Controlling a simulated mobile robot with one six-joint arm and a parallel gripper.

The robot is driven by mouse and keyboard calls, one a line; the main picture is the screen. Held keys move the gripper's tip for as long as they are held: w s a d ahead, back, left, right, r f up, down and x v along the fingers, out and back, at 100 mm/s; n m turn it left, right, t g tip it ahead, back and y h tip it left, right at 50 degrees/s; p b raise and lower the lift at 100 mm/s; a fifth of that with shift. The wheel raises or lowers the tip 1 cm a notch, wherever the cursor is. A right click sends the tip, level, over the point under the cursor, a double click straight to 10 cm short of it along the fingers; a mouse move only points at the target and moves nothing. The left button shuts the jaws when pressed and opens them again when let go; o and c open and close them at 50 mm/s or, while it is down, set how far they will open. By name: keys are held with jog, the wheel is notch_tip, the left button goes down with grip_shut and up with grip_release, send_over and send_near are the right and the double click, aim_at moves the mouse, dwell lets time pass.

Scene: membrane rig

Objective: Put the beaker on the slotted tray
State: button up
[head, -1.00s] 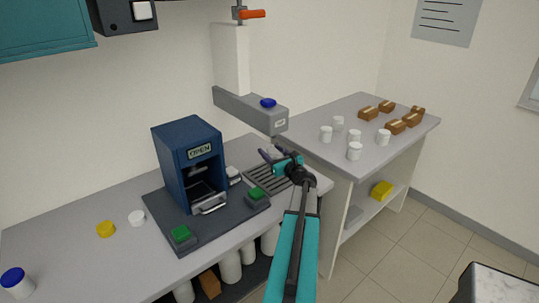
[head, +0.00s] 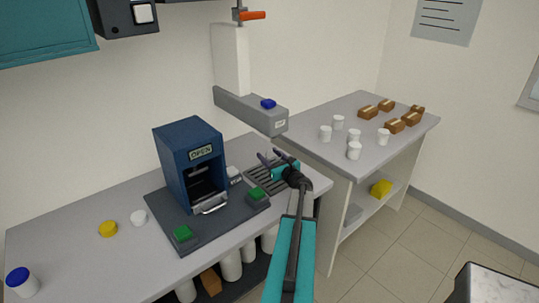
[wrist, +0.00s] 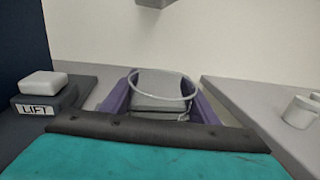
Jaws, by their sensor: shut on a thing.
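The beaker (wrist: 160,103) is clear, with a round rim, and stands between the two purple fingers of my gripper in the wrist view. My gripper (head: 270,156) is shut on it. In the head view the beaker can hardly be made out. The slotted tray (head: 257,177) is a grey ribbed plate on the counter, right of the blue machine. In the head view my gripper is over the tray's right part. I cannot tell whether the beaker touches the tray.
The blue machine (head: 188,160) with green buttons stands left of the tray. A grey overhanging arm (head: 250,110) with a blue knob is above and behind my gripper. The side bench (head: 320,150) at right holds several white cups and brown blocks.

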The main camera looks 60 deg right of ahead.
jog(key=shift+f, duration=0.15)
jog(key=shift+f, duration=0.15)
jog(key=o, duration=1.1)
jog(key=shift+c, duration=0.2)
jog(key=shift+r, duration=0.2)
jog(key=shift+s+a+f+b, duration=0.1)
jog(key=shift+s+a+b, duration=0.25)
jog(key=shift+s, duration=0.25)
jog(key=shift+b+v, duration=1.65)
jog(key=shift+v, duration=3.7)
